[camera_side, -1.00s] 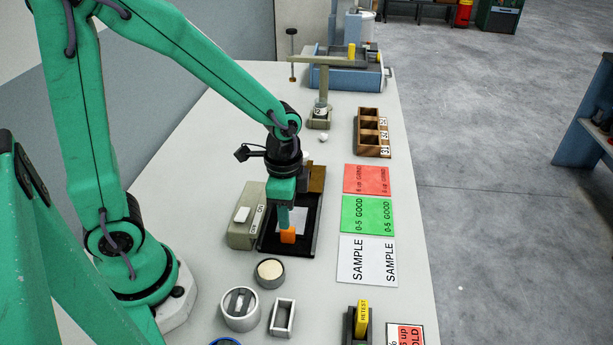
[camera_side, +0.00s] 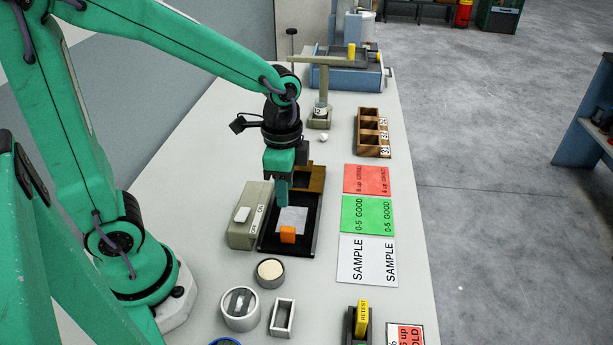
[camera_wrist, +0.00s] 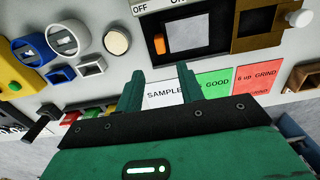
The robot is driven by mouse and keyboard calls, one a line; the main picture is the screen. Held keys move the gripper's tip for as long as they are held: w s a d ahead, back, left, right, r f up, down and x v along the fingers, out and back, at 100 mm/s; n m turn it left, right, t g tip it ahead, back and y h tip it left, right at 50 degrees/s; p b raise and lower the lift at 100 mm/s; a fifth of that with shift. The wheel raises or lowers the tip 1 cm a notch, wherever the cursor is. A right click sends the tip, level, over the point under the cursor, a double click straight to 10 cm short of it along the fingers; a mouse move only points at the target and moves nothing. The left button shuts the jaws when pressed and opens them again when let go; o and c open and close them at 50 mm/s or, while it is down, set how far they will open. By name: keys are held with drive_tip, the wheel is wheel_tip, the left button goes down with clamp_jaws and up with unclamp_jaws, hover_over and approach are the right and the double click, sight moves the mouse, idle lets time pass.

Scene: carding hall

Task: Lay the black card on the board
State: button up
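A black flat panel (camera_side: 306,230) lies beside the switch box, with a pale grey square sheet (camera_side: 292,219) and a small upright orange block (camera_side: 288,235) on it. In the wrist view the black panel (camera_wrist: 222,45), pale sheet (camera_wrist: 186,37) and orange block (camera_wrist: 159,44) show clearly. A brown frame (camera_wrist: 241,42) with a dark square inside (camera_wrist: 256,22) stands beside it. I cannot tell which dark piece is the card and which the board. My gripper (camera_side: 283,204) hangs above the pale sheet. In the wrist view its fingers (camera_wrist: 160,70) are apart with nothing between them.
The beige switch box (camera_side: 246,222) stands left of the panel. Red, green (camera_side: 367,216) and white SAMPLE (camera_side: 367,260) mats lie to the right. A wooden compartment box (camera_side: 369,135) is farther back. Round cups (camera_side: 240,309) and a yellow RETEST tag (camera_side: 363,317) are in front.

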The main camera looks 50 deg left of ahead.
drive_tip(key=s+a+r+n+t, duration=0.4)
drive_tip(key=s+r+n, duration=0.3)
drive_tip(key=r+n, duration=0.2)
drive_tip(key=shift+a+r+t, duration=0.2)
drive_tip(key=shift+r+t, duration=0.4)
drive_tip(key=shift+t, duration=0.2)
